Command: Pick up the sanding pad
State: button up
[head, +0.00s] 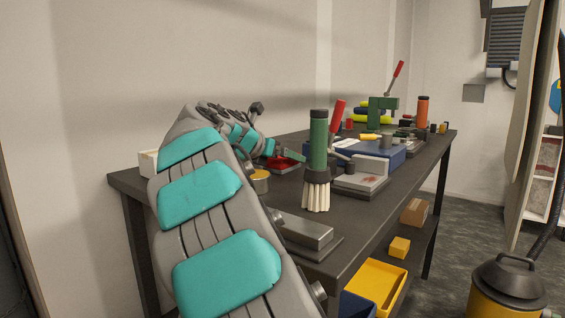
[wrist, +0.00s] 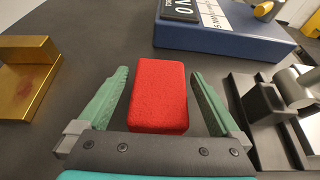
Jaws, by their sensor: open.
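The sanding pad (wrist: 158,95) is a red, rough-surfaced block lying on the dark bench top in the wrist view. My gripper (wrist: 158,78) is open, with one green finger on each side of the pad and a visible gap on both sides. In the head view my gripper (head: 281,156) reaches over the bench, and the red pad (head: 284,163) shows small beside it, partly hidden by my arm and gripper. Whether the fingers reach low enough around the pad is hard to tell.
A brass-coloured block (wrist: 25,75) stands left of the pad. A blue case (wrist: 225,38) lies behind it, and a metal fixture (wrist: 275,105) is to the right. In the head view a green-handled brush (head: 318,140) stands on the bench (head: 270,204) near my arm.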

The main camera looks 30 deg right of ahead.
jog(key=shift+w+d+f, duration=0.1)
jog(key=shift+d, duration=0.15)
jog(key=shift+a, duration=0.1)
jog(key=c, duration=1.3)
jog(key=shift+o, duration=0.2)
jog(key=shift+r, duration=0.25)
